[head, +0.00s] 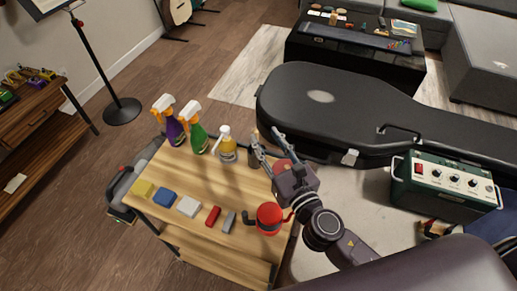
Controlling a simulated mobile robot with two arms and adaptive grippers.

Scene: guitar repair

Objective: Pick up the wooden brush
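My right gripper (264,137) reaches in from the lower right over the far right corner of the wooden workbench (185,228). Its two fingers are spread apart, and I see nothing clearly held between them. A small dark upright thing (253,158) stands close to the fingers, partly hidden; I cannot tell what it is. A red thing (281,165) shows partly behind the gripper. I cannot make out a wooden brush for certain. My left gripper is not in view.
Spray bottles (195,130) and a yellow bottle (227,148) line the workbench's far edge. Coloured blocks (164,197) and a red mug-like container (268,217) lie along its near side. A black guitar case (350,105) and a green amplifier (445,188) are beyond, right.

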